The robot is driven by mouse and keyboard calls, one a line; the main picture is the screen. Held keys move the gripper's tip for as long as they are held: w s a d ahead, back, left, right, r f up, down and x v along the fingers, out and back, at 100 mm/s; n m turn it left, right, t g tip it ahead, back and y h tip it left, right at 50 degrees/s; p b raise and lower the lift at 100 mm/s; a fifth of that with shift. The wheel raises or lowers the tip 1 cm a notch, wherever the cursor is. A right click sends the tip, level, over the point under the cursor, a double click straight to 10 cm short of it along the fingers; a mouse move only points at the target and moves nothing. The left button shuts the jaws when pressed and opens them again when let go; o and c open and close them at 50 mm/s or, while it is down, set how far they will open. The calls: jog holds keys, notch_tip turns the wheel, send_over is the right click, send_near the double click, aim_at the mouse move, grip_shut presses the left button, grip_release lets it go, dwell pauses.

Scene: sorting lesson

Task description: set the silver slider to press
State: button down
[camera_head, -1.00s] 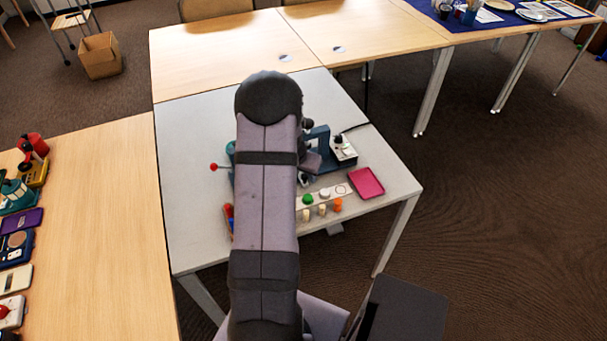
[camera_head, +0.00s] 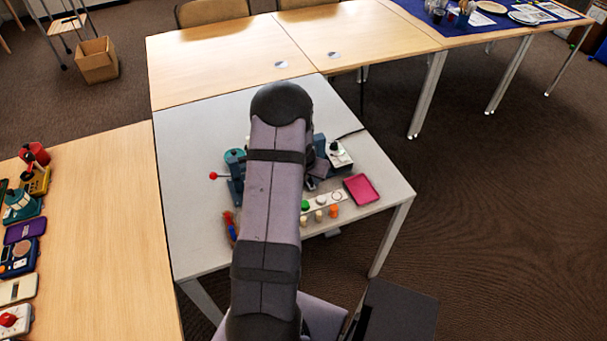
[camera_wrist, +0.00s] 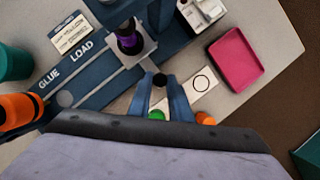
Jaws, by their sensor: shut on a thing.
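In the wrist view the silver slider (camera_wrist: 143,52) sits on a blue track base (camera_wrist: 95,85) marked GLUE and LOAD, a little right of the word LOAD. A dark purple piece (camera_wrist: 128,42) stands on the slider. My gripper (camera_wrist: 160,78) has its two blue-grey fingers closed around a small dark knob (camera_wrist: 159,81) at the slider's near side. No press label is readable. In the head view my arm covers the gripper and most of the track.
A pink tray (camera_wrist: 235,57) lies to the right; it also shows in the head view (camera_head: 361,189). A white card strip (camera_wrist: 203,83) with green and orange pieces lies near the gripper. An orange cylinder (camera_wrist: 18,110) is at the left. A red-knobbed lever (camera_head: 213,176) sticks out left.

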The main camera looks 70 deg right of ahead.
jog(key=shift+s+d+r, duration=0.1)
jog(key=shift+s+d, duration=0.15)
jog(key=shift+d, duration=0.05)
jog(key=c, duration=1.6)
grip_release()
jog(key=shift+s, duration=0.15)
jog(key=p+v, duration=0.1)
jog(key=v, duration=0.6)
jog(key=shift+a+r, duration=0.1)
